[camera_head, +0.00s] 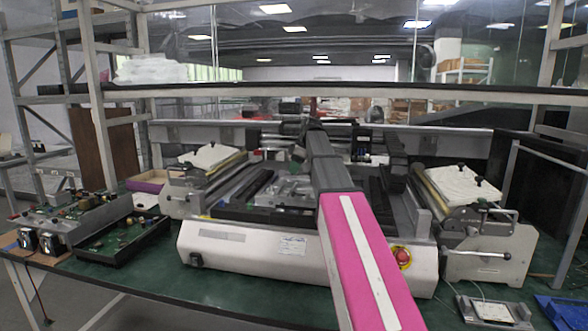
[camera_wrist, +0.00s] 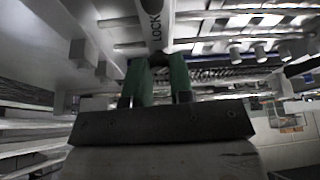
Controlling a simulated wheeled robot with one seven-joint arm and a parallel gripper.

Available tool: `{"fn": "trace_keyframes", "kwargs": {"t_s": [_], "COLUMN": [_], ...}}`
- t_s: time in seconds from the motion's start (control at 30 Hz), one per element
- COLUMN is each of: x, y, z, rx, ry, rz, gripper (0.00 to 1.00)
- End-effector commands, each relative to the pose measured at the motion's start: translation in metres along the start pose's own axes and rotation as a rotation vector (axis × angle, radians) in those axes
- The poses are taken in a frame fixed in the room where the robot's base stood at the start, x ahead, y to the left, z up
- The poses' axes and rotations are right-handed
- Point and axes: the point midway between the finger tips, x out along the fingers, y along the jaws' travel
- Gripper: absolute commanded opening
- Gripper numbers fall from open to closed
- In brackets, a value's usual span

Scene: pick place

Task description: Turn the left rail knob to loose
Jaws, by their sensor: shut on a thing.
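In the wrist view my gripper (camera_wrist: 158,66) shows two green fingers closed on a small dark knob (camera_wrist: 157,59). The fingers hide most of the knob, so its turn angle cannot be read. A pale bar marked LOCK (camera_wrist: 155,22) stands just beyond the knob. In the head view my pink-covered arm reaches over the white machine (camera_head: 250,252), and its far end is among the machine's rails. The knob cannot be made out there.
A red stop button (camera_head: 402,256) is on the machine's front right. Side units with levers stand left and right (camera_head: 470,240). Circuit boards in a black tray (camera_head: 122,238) lie at the left of the green table (camera_head: 150,285). A frame bar (camera_head: 350,92) crosses behind.

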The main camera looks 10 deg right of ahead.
Motion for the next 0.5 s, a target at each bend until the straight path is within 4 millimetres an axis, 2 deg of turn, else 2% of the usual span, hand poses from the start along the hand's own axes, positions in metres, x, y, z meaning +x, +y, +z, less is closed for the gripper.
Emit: {"fn": "trace_keyframes", "kwargs": {"t_s": [0.5], "x": [0.0006], "y": [0.0043], "z": [-0.0008], "rx": [-0.421], "ry": [-0.001], "rz": [-0.175], "gripper": [0.0]}}
